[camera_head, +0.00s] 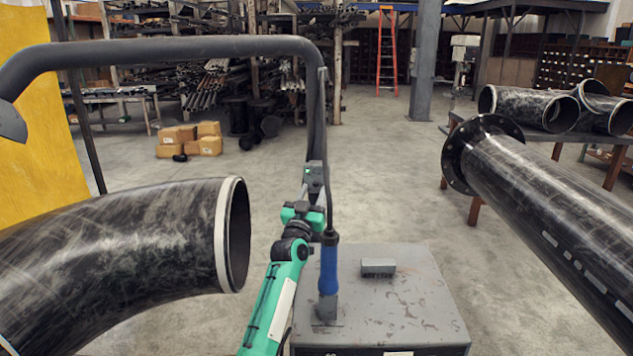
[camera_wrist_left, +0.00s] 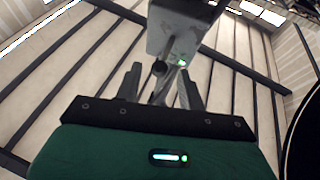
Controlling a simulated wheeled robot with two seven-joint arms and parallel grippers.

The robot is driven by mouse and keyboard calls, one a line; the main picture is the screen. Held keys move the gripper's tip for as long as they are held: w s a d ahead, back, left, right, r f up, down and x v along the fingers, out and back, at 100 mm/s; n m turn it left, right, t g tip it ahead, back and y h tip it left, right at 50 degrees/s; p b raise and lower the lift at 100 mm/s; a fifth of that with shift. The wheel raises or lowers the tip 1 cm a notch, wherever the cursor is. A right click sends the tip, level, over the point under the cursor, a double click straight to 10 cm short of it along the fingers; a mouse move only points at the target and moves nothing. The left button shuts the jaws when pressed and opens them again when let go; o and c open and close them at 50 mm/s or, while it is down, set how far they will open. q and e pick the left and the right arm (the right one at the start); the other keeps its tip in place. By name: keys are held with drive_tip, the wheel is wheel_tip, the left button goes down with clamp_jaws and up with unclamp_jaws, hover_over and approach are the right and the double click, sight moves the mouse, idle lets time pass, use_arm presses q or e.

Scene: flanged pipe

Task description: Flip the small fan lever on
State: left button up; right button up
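A small grey switch box (camera_head: 315,176) with a green light is fixed to the dark upright pipe. In the left wrist view the box (camera_wrist_left: 176,32) is seen from below, its green light lit. A small dark round-ended lever (camera_wrist_left: 159,69) sticks out under it. My left gripper (camera_head: 306,193) reaches up just below the box. In the left wrist view its two fingers (camera_wrist_left: 162,88) are apart, with the lever between them near the tips; contact cannot be told. Which way the lever is set cannot be told. My right gripper is not in view.
A grey cabinet (camera_head: 420,290) stands below, with a blue-handled tool (camera_head: 328,268) upright on it beside my arm. A thick bent pipe (camera_head: 110,250) is at left, a flanged pipe (camera_head: 560,205) at right. The dark pipe frame (camera_head: 180,48) arches overhead.

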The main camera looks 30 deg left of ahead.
sight(316, 182)
use_arm(q)
drive_tip(key=shift+x, duration=1.2)
drive_tip(key=shift+w+a+r, duration=0.2)
drive_tip(key=shift+w+r, duration=0.15)
drive_tip(key=shift+w, duration=0.3)
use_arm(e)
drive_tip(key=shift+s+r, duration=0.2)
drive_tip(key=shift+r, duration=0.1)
